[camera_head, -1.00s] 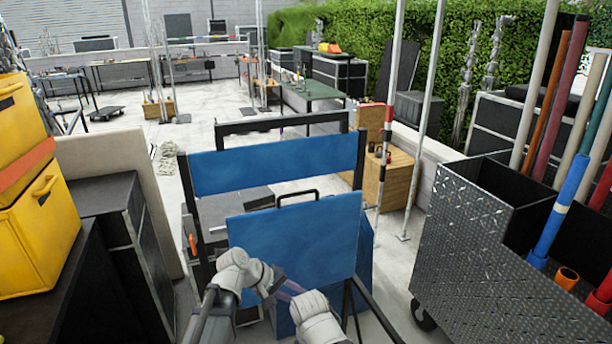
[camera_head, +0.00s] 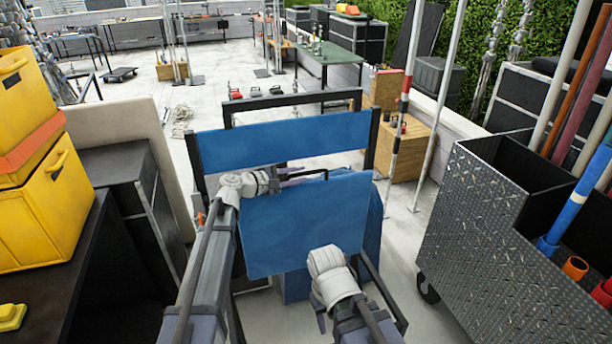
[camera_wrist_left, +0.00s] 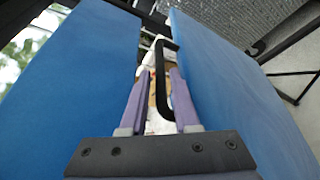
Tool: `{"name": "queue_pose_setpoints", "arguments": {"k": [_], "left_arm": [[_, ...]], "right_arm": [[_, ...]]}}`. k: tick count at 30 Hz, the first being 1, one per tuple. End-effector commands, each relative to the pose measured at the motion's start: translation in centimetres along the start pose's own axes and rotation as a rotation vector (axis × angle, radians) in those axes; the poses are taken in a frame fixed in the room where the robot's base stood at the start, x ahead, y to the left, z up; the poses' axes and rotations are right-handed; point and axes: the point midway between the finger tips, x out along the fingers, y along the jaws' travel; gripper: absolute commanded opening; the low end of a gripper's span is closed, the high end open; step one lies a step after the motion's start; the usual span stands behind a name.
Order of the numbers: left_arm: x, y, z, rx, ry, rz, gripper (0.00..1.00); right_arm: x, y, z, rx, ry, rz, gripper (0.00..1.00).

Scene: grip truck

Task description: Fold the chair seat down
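The folding chair has a blue backrest (camera_head: 285,145) and a blue seat panel (camera_head: 305,228); the seat stands upright, folded up in front of the backrest. A black handle loop is at the seat's top edge, and it also shows in the left wrist view (camera_wrist_left: 160,78). My left gripper (camera_head: 305,177) is at this top edge. In the left wrist view my left gripper (camera_wrist_left: 159,82) is open, its purple fingers on either side of the handle, with a gap showing. My right wrist is low before the seat; its fingers cannot be made out.
A metal tread-plate cart (camera_head: 490,215) with poles stands close on the right. Yellow bins (camera_head: 45,205) and a dark cabinet (camera_head: 125,195) stand on the left. A wooden box (camera_head: 410,150) is behind the chair. Open floor lies beyond the backrest.

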Motion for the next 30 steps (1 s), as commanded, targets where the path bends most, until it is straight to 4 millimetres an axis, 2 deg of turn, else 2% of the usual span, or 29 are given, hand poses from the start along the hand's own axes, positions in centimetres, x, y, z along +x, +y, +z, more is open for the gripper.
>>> {"name": "queue_pose_setpoints", "arguments": {"k": [1,6,18,26,30], "left_arm": [[1.0,-0.1,-0.1,0.000,-0.001,-0.001,0.30],[2.7,0.0,-0.1,0.001,-0.001,-0.001,0.30],[3.3,0.0,0.0,0.001,0.000,-0.001,0.30],[3.2,0.0,0.0,0.002,0.000,-0.001,0.01],[3.2,0.0,0.0,0.002,0.000,-0.001,0.00]], "right_arm": [[0.3,0.0,0.0,0.000,0.000,0.000,0.50],[0.6,-0.1,0.0,-0.001,0.000,0.000,0.50],[0.7,-0.1,0.0,-0.002,0.000,0.000,0.50],[0.7,-0.1,0.0,-0.002,0.000,0.000,0.50],[0.7,-0.1,0.0,-0.002,0.000,0.000,0.50]]}}
